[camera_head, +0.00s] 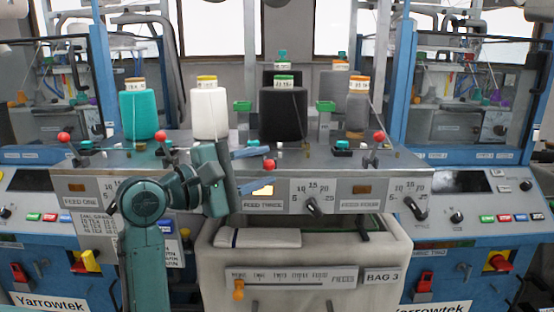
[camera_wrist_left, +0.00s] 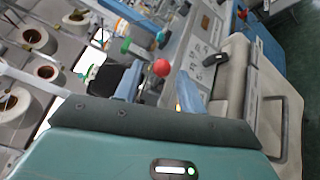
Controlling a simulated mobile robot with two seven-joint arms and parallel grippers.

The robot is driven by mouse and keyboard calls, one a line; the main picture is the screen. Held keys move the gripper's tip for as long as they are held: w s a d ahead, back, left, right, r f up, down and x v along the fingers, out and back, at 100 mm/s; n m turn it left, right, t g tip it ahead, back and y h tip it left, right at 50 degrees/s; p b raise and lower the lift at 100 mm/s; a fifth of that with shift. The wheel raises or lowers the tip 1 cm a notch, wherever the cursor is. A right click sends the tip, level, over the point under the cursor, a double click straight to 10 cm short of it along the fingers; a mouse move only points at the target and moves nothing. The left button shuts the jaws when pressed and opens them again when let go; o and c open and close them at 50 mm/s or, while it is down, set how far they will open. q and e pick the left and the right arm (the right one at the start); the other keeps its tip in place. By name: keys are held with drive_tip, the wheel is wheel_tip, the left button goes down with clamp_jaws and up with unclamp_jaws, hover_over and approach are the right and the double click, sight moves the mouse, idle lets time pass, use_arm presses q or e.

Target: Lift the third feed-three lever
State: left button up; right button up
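The third feed-three lever ends in a red ball knob (camera_head: 269,165) above the panel labelled FEED THREE (camera_head: 263,205). This knob sits lower in the picture than the other red knobs. My left gripper (camera_head: 266,166) comes in from the left with its two blue fingers apart, one above and one below the knob. In the left wrist view, the red knob (camera_wrist_left: 161,68) shows between the spread fingertips (camera_wrist_left: 160,85), with gaps on both sides. Much of the lever's stem is hidden. My right gripper is not in view.
Other red-knobbed levers stand at left (camera_head: 63,137), centre-left (camera_head: 160,135) and right (camera_head: 379,136). A teal cone (camera_head: 139,112), a white cone (camera_head: 209,112) and a black cone (camera_head: 284,114) stand behind on the deck. A pale bag unit (camera_head: 215,262) bulges below the panels.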

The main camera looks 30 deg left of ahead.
sight(264, 166)
use_arm(q)
drive_tip(key=shift+x, duration=2.2)
drive_tip(key=shift+c, duration=0.2)
clamp_jaws()
